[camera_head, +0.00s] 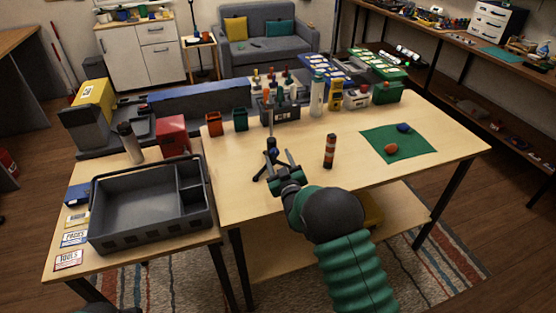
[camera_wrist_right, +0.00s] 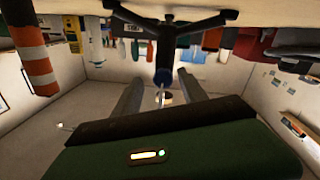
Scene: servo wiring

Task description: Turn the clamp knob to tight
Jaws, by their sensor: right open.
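A small black tripod stand (camera_head: 271,146) stands on the light wooden table, just past my right gripper. It also shows upside down in the wrist view (camera_wrist_right: 165,28). A dark blue part (camera_wrist_right: 163,76) on the stand, which looks like the clamp knob, lies near the gap between my right fingertips. I cannot tell its setting. My right gripper (camera_head: 281,159) is open and empty, its two fingers apart; they also show in the wrist view (camera_wrist_right: 160,80). Whether either finger touches the blue part is unclear.
An orange-and-white striped cylinder (camera_head: 330,151) stands right of the gripper. Farther right is a green mat (camera_head: 418,145) with small orange and blue items. A grey tray (camera_head: 148,216) sits at the left. Bottles and boxes line the table's back.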

